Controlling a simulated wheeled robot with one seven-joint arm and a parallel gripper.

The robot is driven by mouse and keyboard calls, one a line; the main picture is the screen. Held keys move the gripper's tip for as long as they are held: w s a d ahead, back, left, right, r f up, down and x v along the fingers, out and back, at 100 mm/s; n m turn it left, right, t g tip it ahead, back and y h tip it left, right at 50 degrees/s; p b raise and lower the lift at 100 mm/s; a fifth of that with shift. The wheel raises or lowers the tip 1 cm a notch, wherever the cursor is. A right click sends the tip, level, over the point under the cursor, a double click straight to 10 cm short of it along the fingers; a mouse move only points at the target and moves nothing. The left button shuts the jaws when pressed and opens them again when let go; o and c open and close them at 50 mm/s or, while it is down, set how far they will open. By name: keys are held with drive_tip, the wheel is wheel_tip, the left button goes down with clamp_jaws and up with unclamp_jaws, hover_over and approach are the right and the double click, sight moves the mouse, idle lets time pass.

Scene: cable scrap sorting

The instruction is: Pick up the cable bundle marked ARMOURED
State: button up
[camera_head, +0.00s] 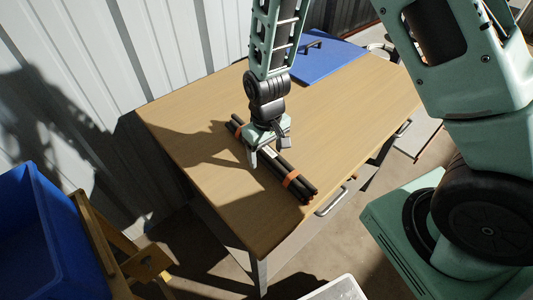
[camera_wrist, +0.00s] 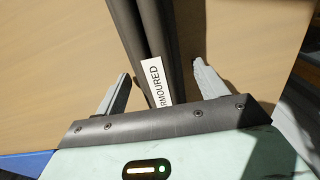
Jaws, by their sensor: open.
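The cable bundle (camera_head: 297,183) is a set of dark straight lengths tied with orange bands, lying on the wooden table (camera_head: 183,128) near its front edge. In the wrist view the bundle (camera_wrist: 142,30) runs up between my fingers and carries a white label (camera_wrist: 155,81) reading "RMOURED", its first letter hidden by the gripper body. My gripper (camera_head: 268,158) is over the middle of the bundle. In the wrist view my gripper (camera_wrist: 160,85) is open, one finger on each side of the bundle, with gaps visible. Whether the fingertips touch the table cannot be told.
A blue board (camera_head: 325,58) with a dark handle lies at the table's back right. A blue bin (camera_head: 45,240) stands at the lower left beside a yellow-brown frame (camera_head: 140,265). A corrugated wall (camera_head: 165,45) rises behind the table. The table's left part is clear.

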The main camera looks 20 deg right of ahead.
clamp_jaws()
drive_tip(key=shift+r, duration=0.1)
drive_tip(key=shift+w, duration=0.1)
